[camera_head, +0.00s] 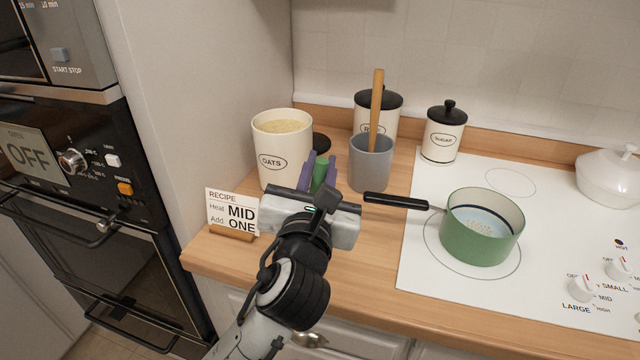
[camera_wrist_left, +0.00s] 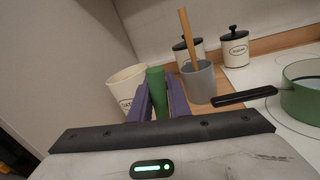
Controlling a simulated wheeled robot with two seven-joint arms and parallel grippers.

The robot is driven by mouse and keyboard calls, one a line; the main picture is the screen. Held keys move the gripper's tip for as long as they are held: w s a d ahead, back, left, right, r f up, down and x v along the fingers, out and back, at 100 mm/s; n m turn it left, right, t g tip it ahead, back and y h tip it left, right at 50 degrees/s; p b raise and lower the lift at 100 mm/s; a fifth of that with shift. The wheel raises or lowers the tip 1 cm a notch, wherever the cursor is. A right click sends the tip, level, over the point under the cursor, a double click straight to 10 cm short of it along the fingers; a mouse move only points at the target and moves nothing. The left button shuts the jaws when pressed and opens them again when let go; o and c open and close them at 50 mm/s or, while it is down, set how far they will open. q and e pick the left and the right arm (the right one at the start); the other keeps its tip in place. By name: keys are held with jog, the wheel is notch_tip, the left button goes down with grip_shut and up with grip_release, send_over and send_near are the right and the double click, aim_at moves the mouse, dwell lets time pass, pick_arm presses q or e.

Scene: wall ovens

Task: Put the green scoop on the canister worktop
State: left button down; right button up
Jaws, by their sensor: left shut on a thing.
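My left gripper (camera_head: 319,172) is shut on the green scoop (camera_head: 319,176), whose green part shows between the purple fingers. It also shows upright between the fingers in the left wrist view (camera_wrist_left: 156,90). The scoop's lower end is hidden, so I cannot tell whether it touches the wood. The canister worktop (camera_head: 345,228) is the wooden counter under and around the gripper. The open oats canister (camera_head: 280,150) stands just behind and left of the gripper. My right gripper is not in view.
A grey crock (camera_head: 370,165) with a wooden utensil stands right of the gripper. Two lidded canisters, one for sugar (camera_head: 443,135), stand behind. A recipe card (camera_head: 232,212) stands at front left. A green saucepan (camera_head: 482,235) sits on the white hob, its black handle over the worktop.

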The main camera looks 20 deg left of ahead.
pick_arm(q)
notch_tip(320, 180, down, 3)
dwell(0.3)
jog(key=c, duration=1.7)
grip_release()
jog(key=shift+o, duration=0.2)
